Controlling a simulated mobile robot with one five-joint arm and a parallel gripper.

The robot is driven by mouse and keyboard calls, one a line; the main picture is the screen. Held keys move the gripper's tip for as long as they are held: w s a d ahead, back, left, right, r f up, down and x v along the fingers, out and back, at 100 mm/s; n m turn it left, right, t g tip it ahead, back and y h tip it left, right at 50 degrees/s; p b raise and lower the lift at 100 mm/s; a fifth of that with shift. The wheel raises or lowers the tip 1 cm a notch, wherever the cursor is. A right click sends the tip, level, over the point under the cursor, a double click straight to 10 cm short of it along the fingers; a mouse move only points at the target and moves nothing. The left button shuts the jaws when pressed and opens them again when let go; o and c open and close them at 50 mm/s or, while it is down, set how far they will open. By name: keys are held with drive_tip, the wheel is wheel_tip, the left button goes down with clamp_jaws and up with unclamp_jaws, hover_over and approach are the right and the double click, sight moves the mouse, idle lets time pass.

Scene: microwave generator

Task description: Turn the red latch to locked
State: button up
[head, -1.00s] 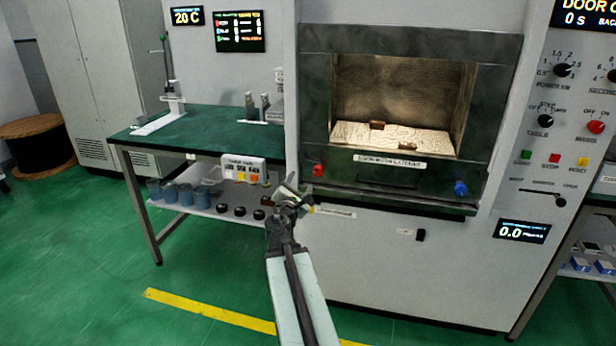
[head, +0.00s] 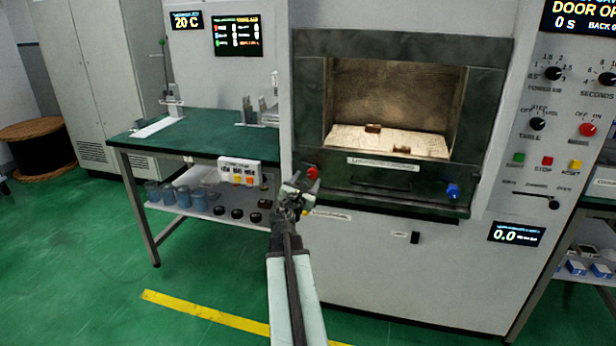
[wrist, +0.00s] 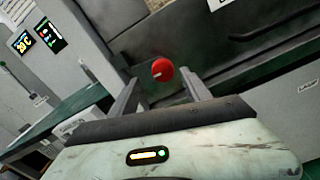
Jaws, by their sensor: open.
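The red latch (head: 312,173) is a round red knob at the lower left corner of the dark microwave frame. It also shows in the wrist view (wrist: 162,70), beyond my fingertips and roughly between them, with a small pale mark on its lower left. My gripper (head: 297,188) is just below and left of the latch in the head view. In the wrist view my gripper (wrist: 158,88) has its two fingers apart with nothing between them. The latch appears apart from the fingers; the exact gap cannot be told.
The microwave chamber (head: 395,100) stands open with small brown blocks inside. A blue knob (head: 453,191) is at the frame's lower right. A green-topped bench (head: 200,140) stands to the left. The green floor in front is clear, with a yellow line (head: 205,314).

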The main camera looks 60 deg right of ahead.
sight(311, 176)
drive_tip(key=x, duration=0.3)
drive_tip(key=shift+s+d, duration=0.2)
drive_tip(key=shift+d, duration=0.2)
drive_tip(key=shift+a, duration=0.1)
clamp_jaws()
drive_tip(key=shift+w, duration=0.15)
drive_tip(key=shift+m, duration=2.8)
unclamp_jaws()
